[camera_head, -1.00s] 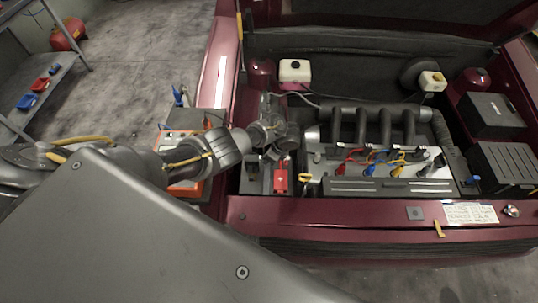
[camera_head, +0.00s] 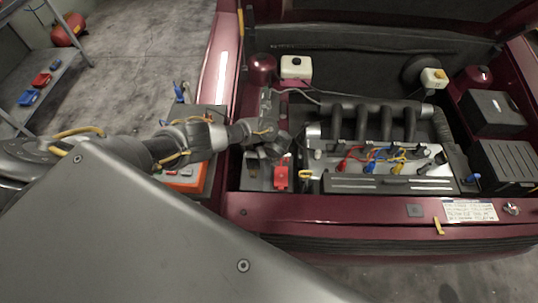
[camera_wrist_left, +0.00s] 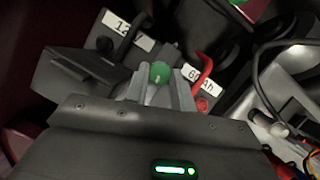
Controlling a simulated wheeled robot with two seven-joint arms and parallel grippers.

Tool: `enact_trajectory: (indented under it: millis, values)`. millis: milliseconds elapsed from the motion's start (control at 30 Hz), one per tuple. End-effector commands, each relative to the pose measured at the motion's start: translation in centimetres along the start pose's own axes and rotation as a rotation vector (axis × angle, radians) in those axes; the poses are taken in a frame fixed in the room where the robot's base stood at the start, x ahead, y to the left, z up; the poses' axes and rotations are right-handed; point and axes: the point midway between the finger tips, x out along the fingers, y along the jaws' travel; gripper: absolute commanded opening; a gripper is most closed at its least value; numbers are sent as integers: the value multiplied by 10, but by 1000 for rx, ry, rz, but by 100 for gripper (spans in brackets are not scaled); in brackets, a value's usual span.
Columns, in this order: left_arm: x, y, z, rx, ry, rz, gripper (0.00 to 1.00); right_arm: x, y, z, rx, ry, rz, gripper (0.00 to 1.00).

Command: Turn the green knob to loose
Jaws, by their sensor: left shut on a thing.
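The green knob (camera_wrist_left: 160,72) shows in the left wrist view as a round green cap with a small pale mark. It sits between the two grey fingers of my left gripper (camera_wrist_left: 160,85), which is shut on it. The knob is on the dark battery (camera_wrist_left: 75,75), between a white label starting "12" and a white label ending "Ah". In the head view my left gripper (camera_head: 276,146) is at the battery in the left of the engine bay, and the knob is hidden there. My right gripper is not in view.
A red clamp with a bent red lead (camera_wrist_left: 203,85) is close right of the fingers. A black lead (camera_wrist_left: 128,38) is on the left. The engine (camera_head: 375,155), with coloured leads, is right of the battery. An orange-fronted box (camera_head: 188,180) is beside the car.

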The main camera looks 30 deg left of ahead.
Motion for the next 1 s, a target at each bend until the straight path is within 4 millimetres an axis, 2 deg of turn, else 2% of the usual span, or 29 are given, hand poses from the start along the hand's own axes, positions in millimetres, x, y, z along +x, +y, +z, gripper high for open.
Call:
enact_trajectory:
  millis: [633,667,700,1000]
  values:
    - [0,0,-1,42,0,-17,2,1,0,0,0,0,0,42]
    - [0,0,-1,42,0,-17,28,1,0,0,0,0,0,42]
    - [0,0,-1,42,0,-17,34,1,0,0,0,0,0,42]
    - [-2,0,0,40,-1,-17,34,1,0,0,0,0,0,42]
